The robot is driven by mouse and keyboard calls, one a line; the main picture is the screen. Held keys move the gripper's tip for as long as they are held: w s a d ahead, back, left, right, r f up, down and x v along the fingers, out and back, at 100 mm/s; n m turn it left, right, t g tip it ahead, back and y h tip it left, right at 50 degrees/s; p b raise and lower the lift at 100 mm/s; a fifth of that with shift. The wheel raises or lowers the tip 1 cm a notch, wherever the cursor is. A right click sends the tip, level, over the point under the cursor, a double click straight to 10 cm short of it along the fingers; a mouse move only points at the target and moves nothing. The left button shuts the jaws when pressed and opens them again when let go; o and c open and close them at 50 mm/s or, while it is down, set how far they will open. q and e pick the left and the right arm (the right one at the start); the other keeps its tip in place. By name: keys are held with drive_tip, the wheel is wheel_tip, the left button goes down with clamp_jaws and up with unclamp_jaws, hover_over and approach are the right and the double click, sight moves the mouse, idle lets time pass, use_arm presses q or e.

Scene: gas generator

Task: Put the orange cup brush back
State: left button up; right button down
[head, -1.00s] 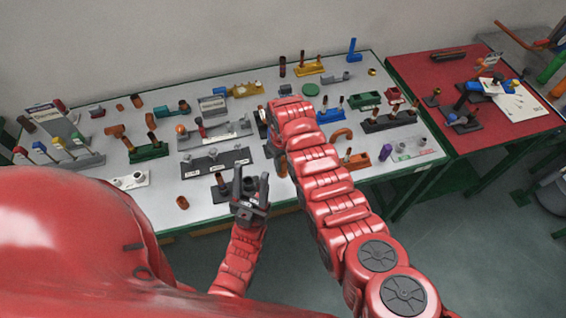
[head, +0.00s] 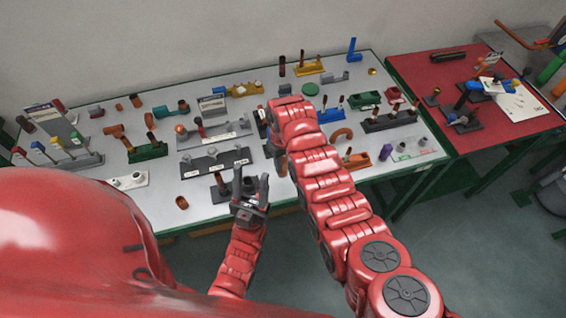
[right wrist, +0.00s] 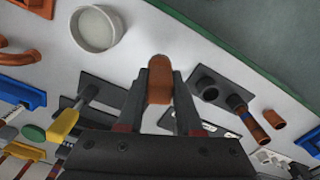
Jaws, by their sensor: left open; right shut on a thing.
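In the right wrist view an orange-brown, rounded cylindrical piece, likely the orange cup brush (right wrist: 160,80), is clamped between the fingers of my right gripper (right wrist: 158,88). My right gripper is shut on it above the white tabletop (right wrist: 135,40). In the head view my right forearm hides most of that gripper, and only a bit of orange (head: 282,166) shows beside it. My left gripper (head: 251,180) is open and empty, fingers up, at the table's front edge. I cannot tell which holder is the brush's own place.
A dark base with upright cylinders (right wrist: 222,92) and a loose orange ring (right wrist: 273,119) lie right of the held piece. A round white cup (right wrist: 97,28) is upper left. Many tool holders crowd the table, including a green one (head: 148,152). A red table (head: 430,85) stands right.

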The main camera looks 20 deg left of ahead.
drive_tip(key=shift+f, duration=0.2)
drive_tip(key=shift+f+b, duration=2.2)
drive_tip(key=shift+f, duration=0.4)
drive_tip(key=c, duration=0.5)
unclamp_jaws()
drive_tip(key=shift+r, duration=0.1)
wheel_tip(320, 180, up, 8)
drive_tip(key=b, duration=0.2)
drive_tip(key=shift+a+f+b, duration=0.1)
drive_tip(key=shift+f+b, duration=0.15)
drive_tip(key=shift+b, duration=0.05)
wheel_tip(320, 180, up, 7)
drive_tip(key=p, duration=0.4)
drive_tip(key=shift+r, duration=1.45)
